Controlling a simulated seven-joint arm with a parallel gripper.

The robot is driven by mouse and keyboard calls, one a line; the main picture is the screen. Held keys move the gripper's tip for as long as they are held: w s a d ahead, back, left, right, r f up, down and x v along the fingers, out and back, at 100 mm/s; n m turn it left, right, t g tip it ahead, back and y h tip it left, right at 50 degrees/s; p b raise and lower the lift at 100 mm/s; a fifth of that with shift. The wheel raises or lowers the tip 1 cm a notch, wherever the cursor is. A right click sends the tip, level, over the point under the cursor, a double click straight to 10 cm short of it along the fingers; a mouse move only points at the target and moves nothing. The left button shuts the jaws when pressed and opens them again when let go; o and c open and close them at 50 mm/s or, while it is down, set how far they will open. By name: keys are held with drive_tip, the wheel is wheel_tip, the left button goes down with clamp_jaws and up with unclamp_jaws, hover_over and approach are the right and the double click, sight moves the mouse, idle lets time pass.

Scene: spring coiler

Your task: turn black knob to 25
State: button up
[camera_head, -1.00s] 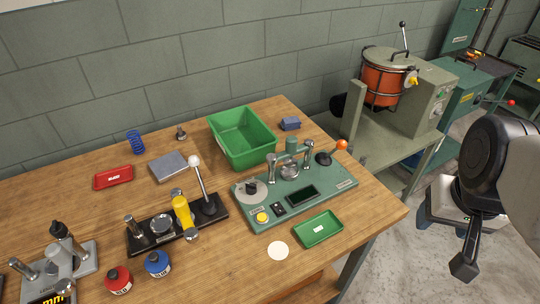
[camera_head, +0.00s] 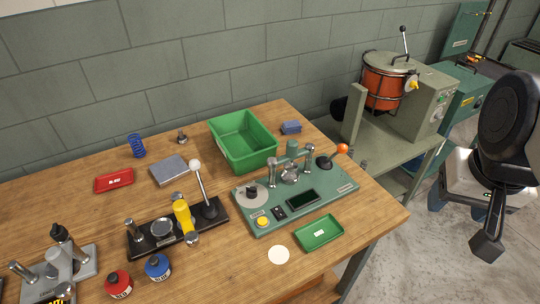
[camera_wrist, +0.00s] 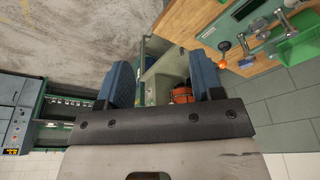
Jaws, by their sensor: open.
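The green spring coiler (camera_head: 330,206) sits on the wooden bench in the head view. A small black knob (camera_head: 251,189) stands on a grey round dial at the coiler's left end. Any dial numbers are too small to read. In the wrist view the coiler (camera_wrist: 247,14) shows only partly at the top right, and the black knob cannot be made out. My gripper (camera_wrist: 163,80) is open, its two blue fingers wide apart with nothing held between them. It is off the bench's right side, well away from the knob.
A green bin (camera_head: 270,156) stands behind the coiler, a green tray (camera_head: 319,232) in front. A white-knobbed lever (camera_head: 195,165) rises to the left. A machine with an orange pot (camera_head: 386,85) stands beyond.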

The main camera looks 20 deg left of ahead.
drive_tip(key=w+a+r+m, duration=0.2)
drive_tip(key=w+a+m, duration=0.1)
drive_tip(key=w+a, duration=0.4)
drive_tip(key=m+g, duration=0.2)
drive_tip(key=m, duration=0.6)
hover_over(251, 188)
drive_tip(key=f, duration=2.3)
drive_tip(key=shift+s+d, duration=0.15)
drive_tip(key=shift+d, duration=0.05)
drive_tip(key=shift+w+a+f, duration=0.1)
drive_tip(key=shift+f, duration=1.85)
drive_tip(key=shift+w+a+f, duration=0.1)
drive_tip(key=shift+f, duration=1.85)
drive_tip(key=shift+c, duration=0.2)
